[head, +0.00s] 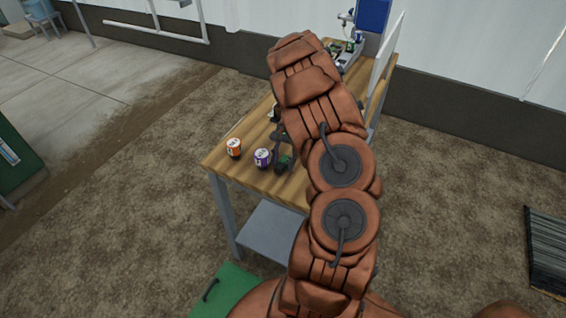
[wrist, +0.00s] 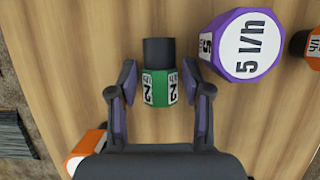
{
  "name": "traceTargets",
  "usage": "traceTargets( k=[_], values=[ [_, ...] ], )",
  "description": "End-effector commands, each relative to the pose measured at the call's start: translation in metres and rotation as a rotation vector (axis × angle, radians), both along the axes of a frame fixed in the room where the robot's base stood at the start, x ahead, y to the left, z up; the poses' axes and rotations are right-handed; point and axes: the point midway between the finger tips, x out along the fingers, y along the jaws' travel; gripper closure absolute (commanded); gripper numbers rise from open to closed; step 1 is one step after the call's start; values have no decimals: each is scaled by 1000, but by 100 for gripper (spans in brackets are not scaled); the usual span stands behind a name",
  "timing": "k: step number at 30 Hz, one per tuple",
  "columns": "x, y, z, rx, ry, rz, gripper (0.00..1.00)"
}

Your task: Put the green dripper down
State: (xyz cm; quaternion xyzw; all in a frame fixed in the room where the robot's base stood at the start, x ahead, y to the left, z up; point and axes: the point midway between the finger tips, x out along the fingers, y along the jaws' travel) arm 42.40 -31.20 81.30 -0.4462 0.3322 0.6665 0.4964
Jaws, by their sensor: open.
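The green dripper (wrist: 158,87), with a black cylindrical end and white labels marked 2, appears to lie on its side on the wooden table (wrist: 60,60). In the head view the green dripper (head: 286,161) is near the table's front edge, partly hidden by my arm. My gripper (wrist: 159,85) is open, with one finger on each side of the dripper. A narrow gap shows between each finger and the dripper in the wrist view.
A purple dripper (wrist: 246,45) marked 5 l/h stands upright close to the right finger. An orange dripper (head: 234,148) stands further left in the head view. An orange and white object (wrist: 87,148) is by the left finger's base. A white panel (head: 386,65) edges the table.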

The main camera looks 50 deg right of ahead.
Motion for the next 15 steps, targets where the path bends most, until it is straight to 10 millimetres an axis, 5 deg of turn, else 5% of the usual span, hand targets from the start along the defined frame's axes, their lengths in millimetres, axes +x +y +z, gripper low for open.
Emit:
traceTargets(
  k=[6, 15],
  values=[
    [0, 0, -1, 1, 0, 0, 52],
    [0, 0, 0, 1, 0, 0, 83]
  ],
)
